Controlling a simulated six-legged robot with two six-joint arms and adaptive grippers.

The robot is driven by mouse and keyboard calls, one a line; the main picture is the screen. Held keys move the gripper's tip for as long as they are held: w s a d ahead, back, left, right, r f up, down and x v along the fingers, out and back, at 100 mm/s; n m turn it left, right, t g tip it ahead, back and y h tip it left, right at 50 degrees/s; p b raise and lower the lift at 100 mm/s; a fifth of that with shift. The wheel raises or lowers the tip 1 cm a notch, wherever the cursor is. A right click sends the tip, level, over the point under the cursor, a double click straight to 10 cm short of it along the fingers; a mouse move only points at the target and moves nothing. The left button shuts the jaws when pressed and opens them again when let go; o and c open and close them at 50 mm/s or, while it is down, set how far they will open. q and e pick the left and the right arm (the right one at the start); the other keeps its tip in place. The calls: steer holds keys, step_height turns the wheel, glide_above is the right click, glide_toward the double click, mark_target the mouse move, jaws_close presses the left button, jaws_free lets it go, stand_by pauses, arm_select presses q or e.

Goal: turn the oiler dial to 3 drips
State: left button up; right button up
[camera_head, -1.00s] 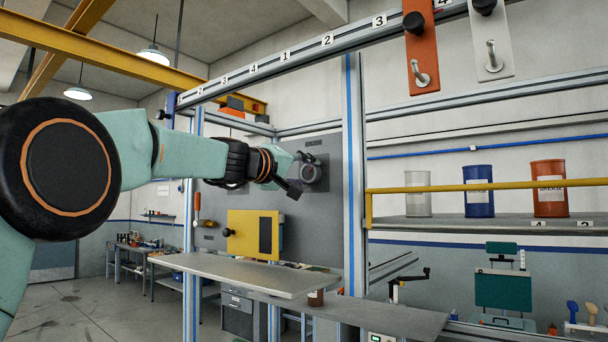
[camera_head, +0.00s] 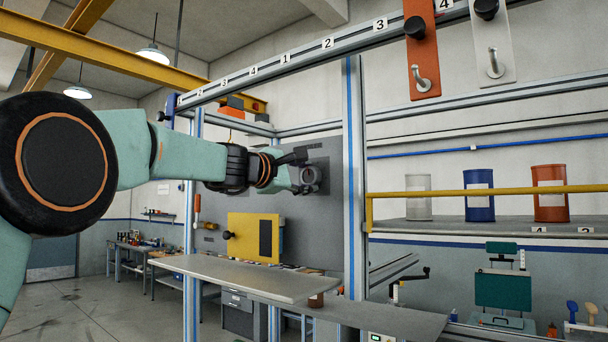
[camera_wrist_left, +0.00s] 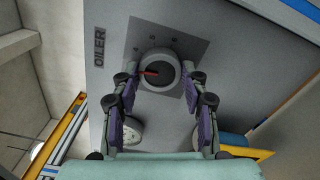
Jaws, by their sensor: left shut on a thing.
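The oiler dial (camera_wrist_left: 158,71) is a round grey knob with a dark face and a red pointer, on a dark square plate (camera_wrist_left: 190,47) of the grey panel. The word OILER stands beside the plate. My left gripper (camera_wrist_left: 157,80) is shut on the dial, one finger on each side. In the head view the left gripper (camera_head: 308,176) is at the panel and partly covers the dial. My right gripper is not in view.
A yellow box (camera_head: 254,236) is on the panel below my left arm. A grey shelf (camera_head: 240,277) juts out under it. An upright post (camera_head: 354,180) with a blue stripe stands just right of the dial. Orange and white plates with hooks hang at the upper right.

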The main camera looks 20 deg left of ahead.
arm_select(q)
steer(key=shift+n, duration=1.2)
steer(key=shift+f, duration=0.1)
steer(key=o, duration=1.1)
steer(key=shift+o, duration=0.2)
steer(key=v, duration=0.7)
steer(key=shift+s, duration=0.25)
